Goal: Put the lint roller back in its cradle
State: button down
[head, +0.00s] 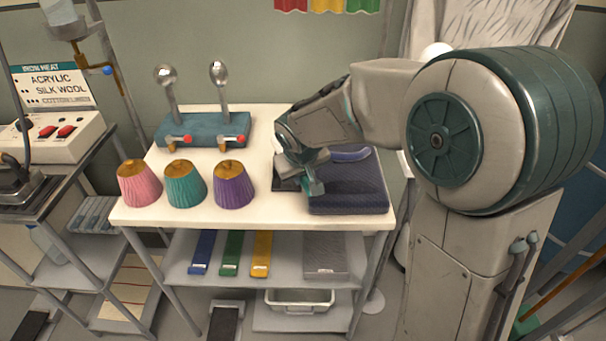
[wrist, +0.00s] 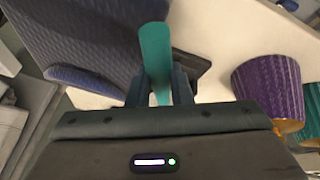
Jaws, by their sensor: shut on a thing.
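My gripper (head: 312,186) is low over the right part of the white table, beside the folded navy cloth. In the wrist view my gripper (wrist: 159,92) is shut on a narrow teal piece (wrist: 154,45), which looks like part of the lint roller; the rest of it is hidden. A dark flat piece (head: 286,184) lies on the table just left of the cloth, and it also shows behind the fingers in the wrist view (wrist: 200,68). It may be the cradle, but I cannot tell. Whether the teal piece touches it is unclear.
The navy cloth (head: 350,190) has a rolled blue edge (head: 348,153). Pink (head: 139,184), teal (head: 185,184) and purple (head: 233,186) pleated shades stand at the left front. A teal block (head: 203,132) with two metal-headed stalks stands behind them. The white table (head: 255,212) is bare between shades and gripper.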

jog(key=shift+r, duration=0.1)
jog(key=shift+f+b, duration=0.4)
jog(key=shift+b, duration=0.05)
jog(key=shift+f+b, duration=0.2)
jog(key=shift+b, duration=0.1)
jog(key=c, duration=1.3)
grip_release()
